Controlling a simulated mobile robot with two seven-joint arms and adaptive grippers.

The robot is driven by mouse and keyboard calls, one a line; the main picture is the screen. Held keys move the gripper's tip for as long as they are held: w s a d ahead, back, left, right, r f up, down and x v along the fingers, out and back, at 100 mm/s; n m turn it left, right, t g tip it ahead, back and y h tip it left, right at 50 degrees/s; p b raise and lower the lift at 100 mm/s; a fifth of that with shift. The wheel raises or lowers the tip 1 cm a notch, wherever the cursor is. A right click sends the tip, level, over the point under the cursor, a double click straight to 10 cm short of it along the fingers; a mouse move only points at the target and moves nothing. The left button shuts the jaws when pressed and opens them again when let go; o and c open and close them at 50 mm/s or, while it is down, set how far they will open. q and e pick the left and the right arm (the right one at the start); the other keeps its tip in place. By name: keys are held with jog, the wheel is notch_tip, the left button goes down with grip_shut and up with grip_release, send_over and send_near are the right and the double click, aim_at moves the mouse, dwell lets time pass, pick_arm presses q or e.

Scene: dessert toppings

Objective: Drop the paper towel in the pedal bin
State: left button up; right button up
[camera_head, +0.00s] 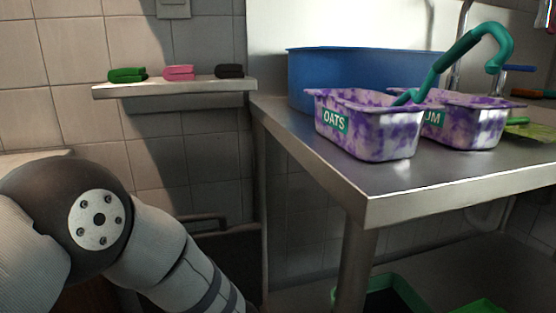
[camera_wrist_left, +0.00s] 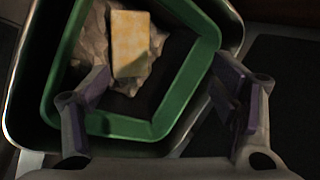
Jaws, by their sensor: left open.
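In the left wrist view, a bin with a green inner rim (camera_wrist_left: 126,128) and a metal outer edge lies open below my left gripper (camera_wrist_left: 160,88). The gripper's purple-padded fingers are apart, with nothing between them. A crumpled, pale brownish paper towel (camera_wrist_left: 97,40) lies inside the green rim, beyond the fingertips. A yellowish block (camera_wrist_left: 130,42) lies on or against the paper. In the head view only my left arm's links show; the left gripper is out of frame. My right gripper is in neither view.
A steel table (camera_head: 440,185) stands at right. It bears a purple-marbled oats tub (camera_head: 385,140), a second tub (camera_head: 478,130), and a blue basin (camera_head: 300,75). A wall shelf (camera_head: 175,89) holds folded cloths. A green-rimmed container (camera_head: 405,292) sits below the table.

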pick_arm(q)
jog(key=v, duration=1.2)
